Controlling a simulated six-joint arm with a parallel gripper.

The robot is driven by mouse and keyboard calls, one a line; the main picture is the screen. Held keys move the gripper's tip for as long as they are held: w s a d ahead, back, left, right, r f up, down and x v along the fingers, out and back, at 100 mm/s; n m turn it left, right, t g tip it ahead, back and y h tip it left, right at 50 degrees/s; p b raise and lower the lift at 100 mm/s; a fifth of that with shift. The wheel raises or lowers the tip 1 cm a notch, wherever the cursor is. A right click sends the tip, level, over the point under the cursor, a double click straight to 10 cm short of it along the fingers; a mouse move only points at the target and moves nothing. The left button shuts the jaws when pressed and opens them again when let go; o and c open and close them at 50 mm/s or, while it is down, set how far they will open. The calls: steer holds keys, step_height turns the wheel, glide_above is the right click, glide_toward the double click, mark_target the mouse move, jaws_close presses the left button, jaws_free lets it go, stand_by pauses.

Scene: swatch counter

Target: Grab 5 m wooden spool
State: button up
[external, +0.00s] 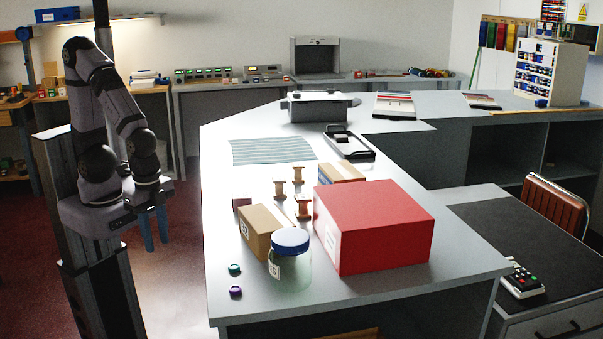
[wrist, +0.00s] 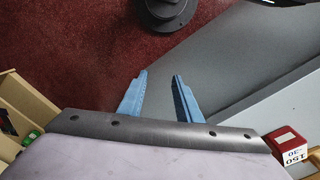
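Three small wooden spools stand upright on the white counter in the external view: one at the back (external: 298,175), one at the left (external: 280,190) and one at the front (external: 303,208). I cannot read any length marking on them. My gripper (external: 156,246) has blue fingers and hangs left of the counter, well apart from the spools. In the wrist view, my gripper (wrist: 160,75) is open and empty, with dark red floor and a grey surface beyond the fingers. No spool shows in the wrist view.
A cardboard box (external: 257,231), a blue-lidded jar (external: 290,270) and a large red box (external: 375,225) crowd the spools' front and right. Another carton (external: 343,171) stands behind. A small box (external: 241,201) sits left of them. The counter's left strip is mostly clear.

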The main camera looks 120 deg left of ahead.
mark_target(285, 181)
steer(key=o, duration=0.6)
steer(key=shift+w, duration=0.1)
